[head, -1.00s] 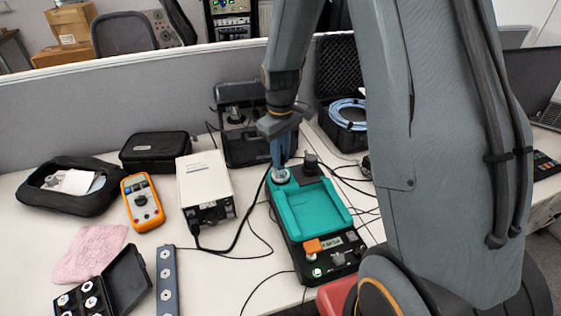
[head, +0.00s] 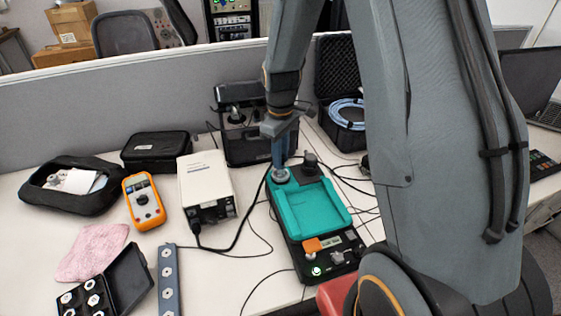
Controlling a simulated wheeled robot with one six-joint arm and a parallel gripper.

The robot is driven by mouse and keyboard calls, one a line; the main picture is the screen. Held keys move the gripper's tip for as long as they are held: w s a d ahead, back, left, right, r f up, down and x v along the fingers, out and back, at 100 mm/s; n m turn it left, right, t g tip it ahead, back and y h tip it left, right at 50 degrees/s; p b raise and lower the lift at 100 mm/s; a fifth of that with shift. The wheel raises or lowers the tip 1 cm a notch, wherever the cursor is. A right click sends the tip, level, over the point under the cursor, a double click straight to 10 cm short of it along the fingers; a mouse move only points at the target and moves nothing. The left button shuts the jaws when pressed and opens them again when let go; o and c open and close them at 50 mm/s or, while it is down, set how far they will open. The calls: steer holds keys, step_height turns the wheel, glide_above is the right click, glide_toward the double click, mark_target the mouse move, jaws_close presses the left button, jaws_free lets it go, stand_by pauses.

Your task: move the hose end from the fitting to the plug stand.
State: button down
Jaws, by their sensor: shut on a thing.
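My gripper (head: 279,160) points straight down at the back left corner of a black device with a teal tray (head: 312,210). Its fingers are shut at a round, pale metal fitting (head: 280,175) there. What they hold is small and mostly hidden by the fingers; I take it to be the hose end. I cannot make out a gap between it and the fitting. A short dark knob (head: 310,163) stands just right of the fingers. I cannot tell for sure which thing is the plug stand.
A white box (head: 207,185) with black cables and an orange meter (head: 143,200) stand to the left. A black machine (head: 247,135) is close behind my gripper. An open black case (head: 340,80) holds a blue coil. A grey strip (head: 169,280) lies in front.

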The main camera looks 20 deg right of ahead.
steer(key=shift+n+p, duration=0.4)
steer(key=shift+n, duration=0.6)
steer(key=shift+r+p, duration=0.85)
steer(key=shift+p, duration=0.15)
stand_by(1.3)
steer(key=shift+r+p, duration=1.3)
steer(key=shift+r, duration=0.4)
steer(key=shift+a, duration=0.15)
steer(key=s+a+f+b, duration=0.1)
steer(key=s+a+f, duration=0.3)
steer(key=a, duration=0.8)
steer(key=s+a+f+b, duration=0.1)
steer(key=s+a+f, duration=0.2)
steer(key=a, duration=0.9)
steer(key=s+a+f+b, duration=0.1)
steer(key=s+a+f, duration=0.3)
steer(key=a, duration=0.9)
steer(key=shift+s+a+f, duration=0.1)
steer(key=shift+s+f, duration=0.2)
steer(key=shift+f, duration=0.35)
steer(key=shift+f+b, duration=0.5)
steer(key=shift+f, duration=0.35)
steer(key=shift+f+b, duration=0.4)
steer(key=shift+f, duration=0.4)
